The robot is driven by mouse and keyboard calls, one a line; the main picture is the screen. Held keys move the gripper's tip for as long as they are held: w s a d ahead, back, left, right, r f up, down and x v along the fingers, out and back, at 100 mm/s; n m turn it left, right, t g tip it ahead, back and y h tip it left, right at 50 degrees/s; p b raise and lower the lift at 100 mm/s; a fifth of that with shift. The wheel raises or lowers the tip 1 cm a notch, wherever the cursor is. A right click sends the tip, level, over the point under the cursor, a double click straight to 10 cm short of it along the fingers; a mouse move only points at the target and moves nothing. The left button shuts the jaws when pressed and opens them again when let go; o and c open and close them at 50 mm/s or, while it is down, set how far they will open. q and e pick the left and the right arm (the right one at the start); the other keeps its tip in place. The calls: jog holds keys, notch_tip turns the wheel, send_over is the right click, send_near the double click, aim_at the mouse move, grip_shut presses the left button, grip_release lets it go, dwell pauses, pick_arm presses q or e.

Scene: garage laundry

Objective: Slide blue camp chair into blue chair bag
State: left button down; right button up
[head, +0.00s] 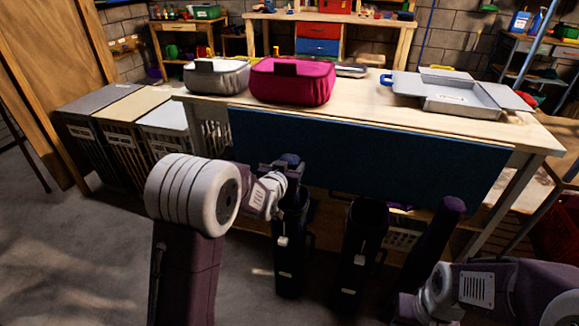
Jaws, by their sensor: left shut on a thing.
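My left gripper (284,176) is shut on the blue camp chair, whose dark blue rounded top (290,159) shows just above the fingers. The chair's lower part runs down toward the mouth of a tall dark blue bag (289,255) directly below the gripper. The chair's lower end is hidden, and its depth in the bag is hard to tell. The bag stands upright, with a pale tag on its front. My right arm shows at the lower right; its fingertips do not show.
A second dark upright bag (362,245) and a dark purple rolled bundle (436,236) stand to the right. Behind is a wooden table (400,112) with a blue front panel (370,155), bearing a grey case (212,77), a magenta case (290,82) and an open grey box (462,98). Hampers (85,150) stand left.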

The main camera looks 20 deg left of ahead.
dwell(0.5)
pick_arm(q)
jog(key=shift+f+b, duration=0.3)
jog(key=shift+b, duration=0.1)
jog(key=shift+c, duration=2.2)
grip_release()
jog(key=shift+s+f, duration=0.1)
jog(key=shift+f, duration=0.15)
jog(key=p+v, duration=0.2)
jog(key=v, duration=0.7)
jog(key=shift+r, duration=0.25)
